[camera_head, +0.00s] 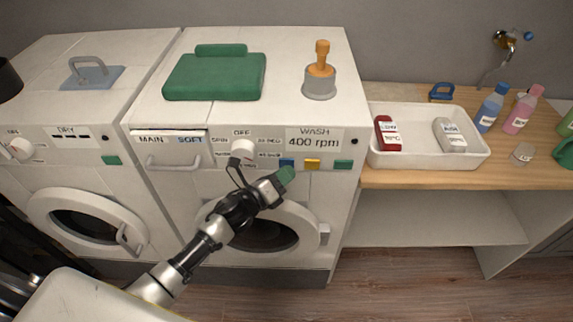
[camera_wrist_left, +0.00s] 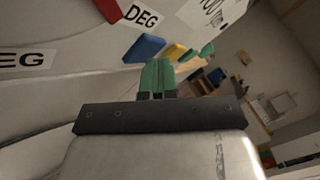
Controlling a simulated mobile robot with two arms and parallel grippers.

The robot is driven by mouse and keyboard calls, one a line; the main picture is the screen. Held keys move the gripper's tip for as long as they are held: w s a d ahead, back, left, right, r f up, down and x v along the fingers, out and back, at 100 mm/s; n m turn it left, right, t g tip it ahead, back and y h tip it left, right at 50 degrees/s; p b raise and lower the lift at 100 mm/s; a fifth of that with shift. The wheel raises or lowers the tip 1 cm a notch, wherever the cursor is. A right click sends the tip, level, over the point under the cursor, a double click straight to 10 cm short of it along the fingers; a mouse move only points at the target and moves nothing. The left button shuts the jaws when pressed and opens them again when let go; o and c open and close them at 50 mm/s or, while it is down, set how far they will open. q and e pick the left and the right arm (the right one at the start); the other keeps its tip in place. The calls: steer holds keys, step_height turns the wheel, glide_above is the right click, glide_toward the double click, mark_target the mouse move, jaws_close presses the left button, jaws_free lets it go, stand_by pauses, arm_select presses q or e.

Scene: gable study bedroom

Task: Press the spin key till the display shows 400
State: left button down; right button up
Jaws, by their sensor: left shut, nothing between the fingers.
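The display (camera_head: 314,140) on the right-hand washing machine reads "WASH 400 rpm". Below it sit a blue key (camera_head: 287,162), a yellow key (camera_head: 312,164) and a green key (camera_head: 342,165). Which one is the spin key I cannot read. My left gripper (camera_head: 286,175) is shut and empty, its green fingertips just below the blue key. In the left wrist view the blue key (camera_wrist_left: 144,48) and yellow key (camera_wrist_left: 174,54) lie beyond the fingertips (camera_wrist_left: 157,76), which look apart from the panel. My right gripper is out of view.
A white knob (camera_head: 242,149) and the detergent drawer (camera_head: 170,150) are left of the keys. The round door (camera_head: 300,222) is below. A dryer (camera_head: 85,165) stands left.

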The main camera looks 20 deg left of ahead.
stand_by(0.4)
arm_select(q)
steer(key=shift+s+d, duration=0.2)
steer(key=shift+s, duration=0.55)
steer(key=shift+s+d+p, duration=0.1)
steer(key=shift+s+d, duration=0.15)
steer(key=shift+s, duration=0.55)
steer(key=shift+s+d+p, duration=0.15)
steer(key=shift+s+d, duration=0.05)
steer(key=shift+s, duration=0.6)
steer(key=shift+s+d+p, duration=0.1)
steer(key=shift+s+d, duration=0.15)
steer(key=shift+s, duration=0.55)
